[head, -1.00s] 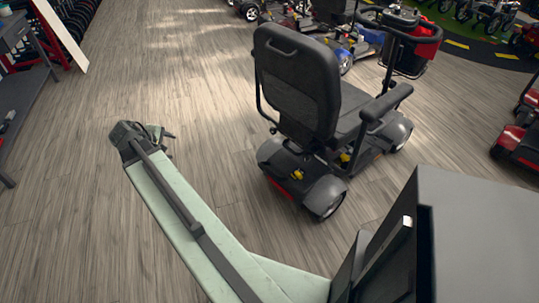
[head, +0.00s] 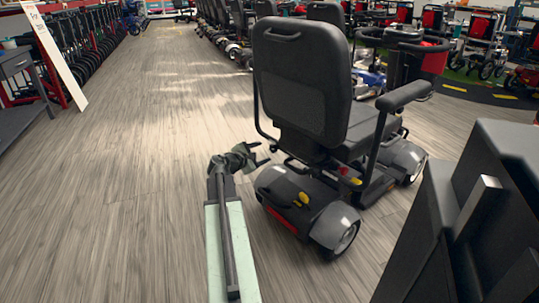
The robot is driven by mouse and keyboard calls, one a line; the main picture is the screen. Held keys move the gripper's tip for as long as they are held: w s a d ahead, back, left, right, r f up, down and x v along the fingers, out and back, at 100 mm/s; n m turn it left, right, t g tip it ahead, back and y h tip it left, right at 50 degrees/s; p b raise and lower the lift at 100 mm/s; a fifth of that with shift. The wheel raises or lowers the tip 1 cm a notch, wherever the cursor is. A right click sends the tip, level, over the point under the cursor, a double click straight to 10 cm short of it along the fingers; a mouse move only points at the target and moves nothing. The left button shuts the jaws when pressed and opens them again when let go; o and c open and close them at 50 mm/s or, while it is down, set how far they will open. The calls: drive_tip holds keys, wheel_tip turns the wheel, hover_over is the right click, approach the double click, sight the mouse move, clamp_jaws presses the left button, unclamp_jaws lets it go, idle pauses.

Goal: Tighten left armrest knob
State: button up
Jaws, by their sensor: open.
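A mobility scooter stands ahead of me with its back toward me, its black seat back (head: 300,85) upright. The left armrest shows only as a thin dark curved tube (head: 257,115) beside the seat back; its pad is hidden behind the seat. I cannot make out the left armrest knob. The right armrest pad (head: 403,96) is in plain view. My gripper (head: 268,154) is open and empty, left of the seat's lower part and above the left rear wheel cover. It points right, toward the scooter, apparently without touching it.
A grey workbench (head: 22,65) and a leaning white board (head: 55,58) are at the left. More scooters stand behind. The wooden floor (head: 130,150) left of the scooter is clear.

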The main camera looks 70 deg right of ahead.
sight(272, 149)
drive_tip(key=b+x, duration=0.1)
drive_tip(key=x, duration=0.6)
drive_tip(key=shift+f+b, duration=0.1)
drive_tip(key=shift+b, duration=0.3)
drive_tip(key=shift+a, duration=0.1)
clamp_jaws()
drive_tip(key=shift+f+m+b, duration=0.25)
drive_tip(key=shift+m+b, duration=0.25)
drive_tip(key=shift+b, duration=0.1)
drive_tip(key=shift+r+m+t+h+b, duration=0.15)
drive_tip(key=shift+m+t+h+b, duration=0.3)
drive_tip(key=shift+m, duration=0.25)
unclamp_jaws()
drive_tip(key=shift+a, duration=0.1)
